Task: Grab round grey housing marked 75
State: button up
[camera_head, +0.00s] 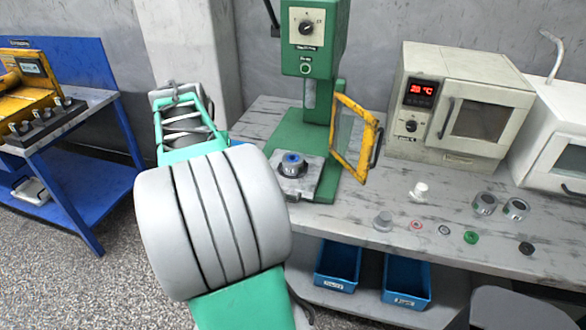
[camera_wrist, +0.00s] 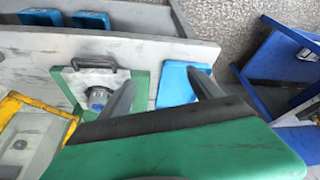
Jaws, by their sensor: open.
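Two round grey metal housings (camera_head: 485,203) (camera_head: 515,209) stand side by side on the right part of the workbench in the head view. I cannot read a 75 on either. Another round grey part with a blue centre (camera_head: 292,163) sits on the press base, and it also shows in the wrist view (camera_wrist: 98,97). My gripper (camera_wrist: 160,78) is open and empty in the wrist view, with its fingers apart over the bench near the press. In the head view my arm hides the fingertips. The two housings are well to the right of my arm, outside the wrist view.
The green press (camera_head: 315,40) has an open yellow-framed guard (camera_head: 355,138). A white oven (camera_head: 458,100) stands behind the housings. A translucent part (camera_head: 383,220), a white part (camera_head: 419,192) and several small rings lie in front. Blue bins (camera_head: 407,281) sit below. A blue table (camera_head: 75,170) stands left.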

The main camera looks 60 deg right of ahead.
aim_at(293, 157)
jog(key=shift+o, duration=0.7)
jog(key=s+d+m, duration=0.1)
jog(key=s+d, duration=0.1)
jog(key=d, duration=0.3)
jog(key=s+d+f+m+g, duration=0.1)
jog(key=s+d+m, duration=0.1)
jog(key=d, duration=0.3)
jog(key=shift+s+d+f+h, duration=0.3)
jog(key=shift+s+d, duration=0.05)
jog(key=shift+s, duration=0.25)
jog(key=shift+o, duration=0.4)
jog(key=s+d+m+g, duration=0.1)
jog(key=s+d+m, duration=0.2)
jog(key=s+d, duration=0.3)
jog(key=shift+s+d+f+b, duration=0.25)
jog(key=shift+d+f+b, duration=0.15)
jog(key=shift+d, duration=0.5)
jog(key=x, duration=0.7)
jog(key=shift+d+f+p, duration=0.15)
jog(key=shift+d+p, duration=0.2)
jog(key=shift+d, duration=0.2)
jog(key=shift+c, duration=0.6)
jog(key=c, duration=1.6)
grip_shut()
